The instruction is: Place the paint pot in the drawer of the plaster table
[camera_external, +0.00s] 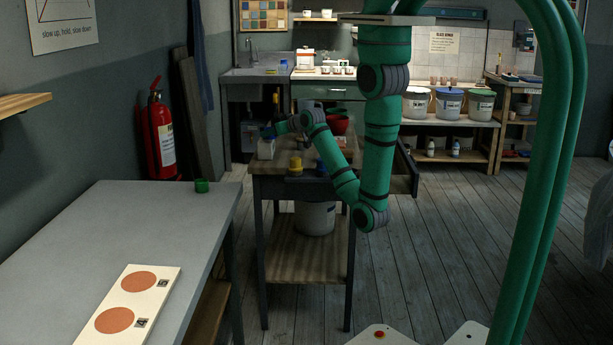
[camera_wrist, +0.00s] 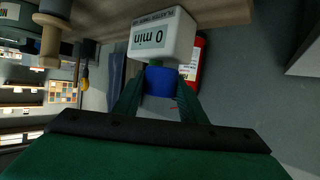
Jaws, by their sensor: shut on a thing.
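My gripper (camera_wrist: 160,92) is shut on a small blue pot (camera_wrist: 160,82), which shows between the fingertips in the wrist view. I take it to be the paint pot. In the external view my gripper (camera_external: 272,131) is over the far left part of the plaster table (camera_external: 265,190), and the pot is only a small blue patch there.
A yellow pot (camera_external: 295,163) and a red bowl (camera_external: 338,124) stand on the plaster table. A white bucket (camera_external: 314,217) is on its lower shelf. A green pot (camera_external: 201,185) is on the grey table (camera_external: 110,230) at left.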

